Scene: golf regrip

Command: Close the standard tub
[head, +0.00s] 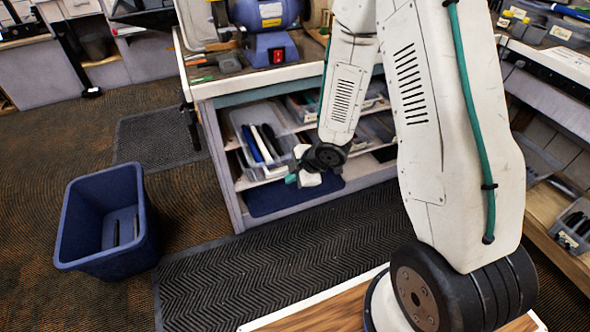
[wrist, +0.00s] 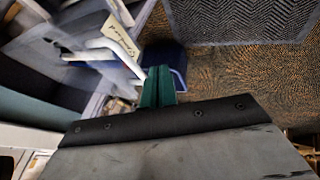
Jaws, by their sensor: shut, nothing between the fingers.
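My gripper (head: 292,179) hangs in front of the bench shelves in the head view, its teal fingertips low and to the left. In the wrist view its green fingers (wrist: 158,86) are together with nothing between them. A clear tub (head: 240,121) holding blue, black and white grips sits on the shelf, up and left of my gripper. In the wrist view a cream label (wrist: 122,38) with handwriting, blurred but possibly "Standard", lies beyond the fingers, close to a white bar-like part (wrist: 104,46). I cannot tell surely which tub the label belongs to, or whether a lid is there.
More tubs (head: 302,106) stand on the shelves behind my arm. A blue bin (head: 78,222) stands on the carpet at left. A black ribbed mat (head: 230,283) covers open floor in front.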

